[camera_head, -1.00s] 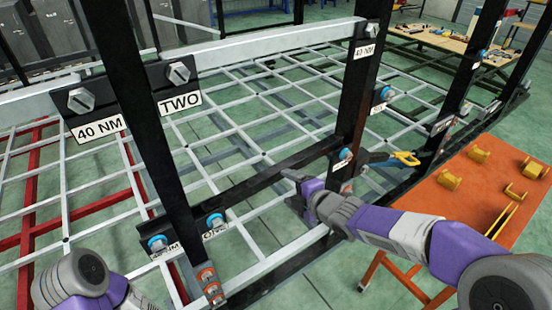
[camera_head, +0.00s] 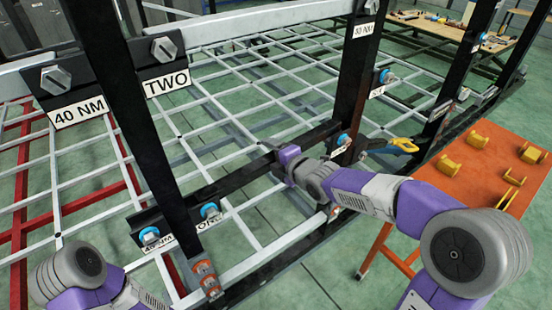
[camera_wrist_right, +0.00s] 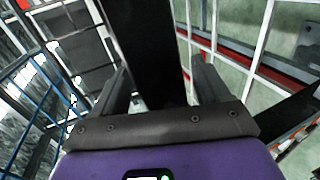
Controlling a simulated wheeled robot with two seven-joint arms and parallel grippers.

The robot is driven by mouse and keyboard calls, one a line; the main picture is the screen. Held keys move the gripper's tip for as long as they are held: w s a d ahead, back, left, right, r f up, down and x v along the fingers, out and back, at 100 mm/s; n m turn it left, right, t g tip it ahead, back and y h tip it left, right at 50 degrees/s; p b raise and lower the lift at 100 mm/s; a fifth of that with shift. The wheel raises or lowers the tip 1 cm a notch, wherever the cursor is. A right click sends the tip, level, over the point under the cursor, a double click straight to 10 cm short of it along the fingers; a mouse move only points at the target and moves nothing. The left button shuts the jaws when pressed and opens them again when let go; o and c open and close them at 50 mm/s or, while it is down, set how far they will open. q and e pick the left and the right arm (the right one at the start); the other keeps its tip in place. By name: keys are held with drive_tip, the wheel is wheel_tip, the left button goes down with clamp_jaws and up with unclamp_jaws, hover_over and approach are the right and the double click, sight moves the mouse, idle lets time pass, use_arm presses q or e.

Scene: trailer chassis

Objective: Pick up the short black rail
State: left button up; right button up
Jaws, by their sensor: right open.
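The short black rail (camera_head: 238,178) runs slantwise between two black uprights in the head view, with labelled, blue-ringed bolts near its ends. My right gripper (camera_head: 279,168) is at the rail's middle-right part, and its wrist covers a little of the rail. In the right wrist view, the jaws of this gripper (camera_wrist_right: 160,84) stand apart. A broad black bar, which looks like the rail (camera_wrist_right: 150,45), passes between or just beyond them; I cannot tell how deep it sits. My left arm shows at the lower left, but its gripper is out of view.
Black uprights (camera_head: 125,130) (camera_head: 355,85) flank the rail. A light metal grid (camera_head: 230,110) lies behind it. An orange table (camera_head: 460,175) with yellow parts stands at the right.

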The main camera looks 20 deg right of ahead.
clamp_jaws()
drive_tip(key=shift+r, duration=0.1)
idle(0.4)
